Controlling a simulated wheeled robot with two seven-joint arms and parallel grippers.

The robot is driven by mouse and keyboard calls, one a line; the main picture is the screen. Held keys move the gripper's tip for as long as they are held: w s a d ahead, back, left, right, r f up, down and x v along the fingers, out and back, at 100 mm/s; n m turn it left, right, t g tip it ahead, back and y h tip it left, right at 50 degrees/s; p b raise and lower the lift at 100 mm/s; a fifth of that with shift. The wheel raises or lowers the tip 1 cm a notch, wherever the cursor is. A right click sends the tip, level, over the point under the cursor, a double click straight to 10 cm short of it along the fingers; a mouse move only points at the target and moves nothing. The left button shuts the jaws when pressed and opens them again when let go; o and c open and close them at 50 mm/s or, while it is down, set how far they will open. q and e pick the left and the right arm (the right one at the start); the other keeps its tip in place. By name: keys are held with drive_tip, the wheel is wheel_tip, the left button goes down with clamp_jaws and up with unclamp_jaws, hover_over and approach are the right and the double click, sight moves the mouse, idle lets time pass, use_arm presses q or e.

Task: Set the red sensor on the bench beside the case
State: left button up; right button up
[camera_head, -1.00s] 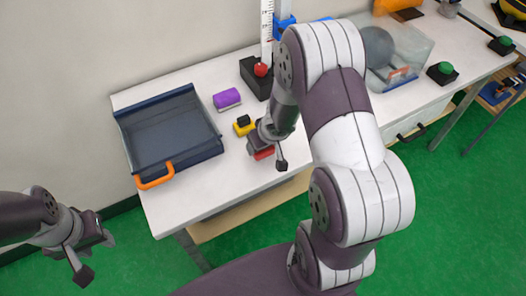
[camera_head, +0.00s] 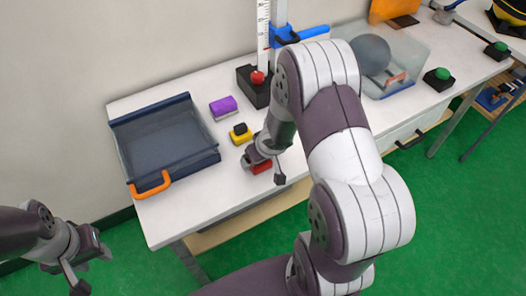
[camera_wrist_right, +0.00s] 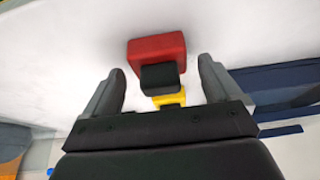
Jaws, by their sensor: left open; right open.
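The red sensor (camera_head: 261,167) is a small red block with a black top. It appears to rest on the white bench (camera_head: 204,190) near its front edge, right of the case. The case (camera_head: 215,158) is a dark blue open tray with an orange handle. My right gripper (camera_head: 265,168) is at the red sensor, partly hiding it. In the right wrist view the sensor (camera_wrist_right: 157,48) lies just past the open fingers (camera_wrist_right: 161,68), its black top between them, with gaps on both sides. My left gripper (camera_head: 91,266) is open and empty, off the bench's left front.
A yellow block with a black top (camera_head: 240,134) sits just behind the red sensor, and a purple block (camera_head: 223,107) behind that. A black base with a red knob (camera_head: 257,87) stands at the back. A clear bin with a grey ball (camera_head: 371,54) is to the right.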

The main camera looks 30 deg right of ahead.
drive_tip(key=s+a+r+g+h+p, duration=0.1)
drive_tip(key=s+r+p, duration=0.2)
drive_tip(key=r, duration=0.4)
drive_tip(key=s+a+r+p, duration=0.1)
drive_tip(key=s+r+p, duration=0.25)
drive_tip(key=r, duration=0.45)
drive_tip(key=s+a+r+g+y+b, duration=0.1)
drive_tip(key=s+a+r+g, duration=0.1)
drive_tip(key=s+a, duration=0.3)
drive_tip(key=shift+s+a, duration=0.25)
drive_tip(key=shift+a, duration=0.1)
drive_tip(key=shift+r, duration=0.1)
